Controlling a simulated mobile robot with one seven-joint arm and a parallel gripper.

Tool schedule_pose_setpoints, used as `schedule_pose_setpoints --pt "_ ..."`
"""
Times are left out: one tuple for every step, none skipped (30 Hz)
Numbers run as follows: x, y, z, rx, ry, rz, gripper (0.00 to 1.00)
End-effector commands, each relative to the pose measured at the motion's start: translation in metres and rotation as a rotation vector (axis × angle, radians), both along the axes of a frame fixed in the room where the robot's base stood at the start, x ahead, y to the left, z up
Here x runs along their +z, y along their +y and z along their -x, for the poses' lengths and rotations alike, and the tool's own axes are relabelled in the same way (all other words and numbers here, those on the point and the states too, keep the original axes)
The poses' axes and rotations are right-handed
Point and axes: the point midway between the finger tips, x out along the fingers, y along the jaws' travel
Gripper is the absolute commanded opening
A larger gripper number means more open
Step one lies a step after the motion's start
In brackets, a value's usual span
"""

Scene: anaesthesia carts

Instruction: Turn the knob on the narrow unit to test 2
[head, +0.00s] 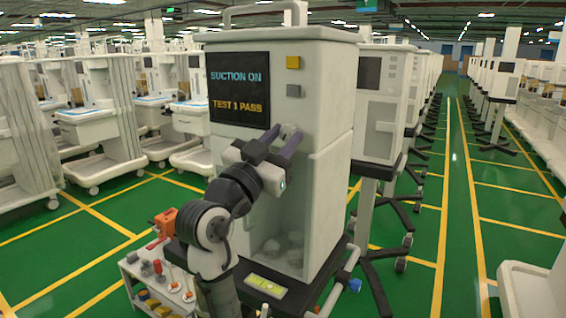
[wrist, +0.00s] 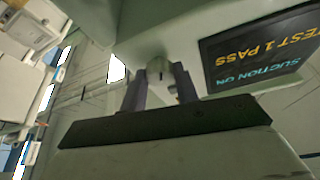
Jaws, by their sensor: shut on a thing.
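The narrow unit (head: 325,85) stands in the middle of the head view, a tall pale cabinet with a clear lower chamber. Its dark screen (head: 239,90) reads "SUCTION ON" and "TEST 1 PASS"; the screen also shows in the wrist view (wrist: 262,55). The knob (head: 291,132) is small and pale, on the front below and right of the screen. My gripper (head: 283,138) reaches up to it and is shut on it, one finger on each side. In the wrist view the knob (wrist: 155,68) shows between the dark fingers, partly hidden. Its pointer setting is not clear.
A yellow button (head: 293,62) and a grey button (head: 293,91) sit right of the screen. A small cart (head: 135,272) with tools and bottles stands low at left. Other carts line both sides; a green aisle (head: 460,200) is clear at right.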

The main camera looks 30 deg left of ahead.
Motion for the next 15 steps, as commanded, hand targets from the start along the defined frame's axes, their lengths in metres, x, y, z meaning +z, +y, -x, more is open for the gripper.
schedule_pose_setpoints --pt "-0.0064 0.001 0.0007 0.001 0.0 -0.048 0.07" --pt "-0.0059 0.0009 0.0008 0.001 0.002 -0.077 0.07" --pt "-0.0056 0.0011 0.0006 0.0 0.004 -0.114 0.07" --pt "-0.0052 0.0014 0.0006 0.001 0.006 -0.142 0.07" --pt "-0.0047 0.0014 0.0007 0.0 0.008 -0.171 0.07" --pt "-0.0045 0.0021 0.0006 0.001 0.011 -0.206 0.07" --pt "-0.0039 0.0022 0.0008 0.001 0.012 -0.233 0.07" --pt "-0.0034 0.0025 0.0008 0.0 0.013 -0.259 0.07" --pt "-0.003 0.0027 0.0008 0.001 0.016 -0.294 0.07" --pt "-0.0025 0.0027 0.0008 0.0 0.017 -0.319 0.07" --pt "-0.0024 0.003 0.0005 0.0 0.019 -0.343 0.07" --pt "-0.0014 0.003 0.0006 0.0 0.02 -0.374 0.07" --pt "-0.0013 0.0032 0.0006 0.001 0.022 -0.395 0.07" --pt "-0.0011 0.0035 0.0004 -0.001 0.024 -0.415 0.07" --pt "-0.0003 0.0035 0.0006 0.0 0.024 -0.443 0.07"
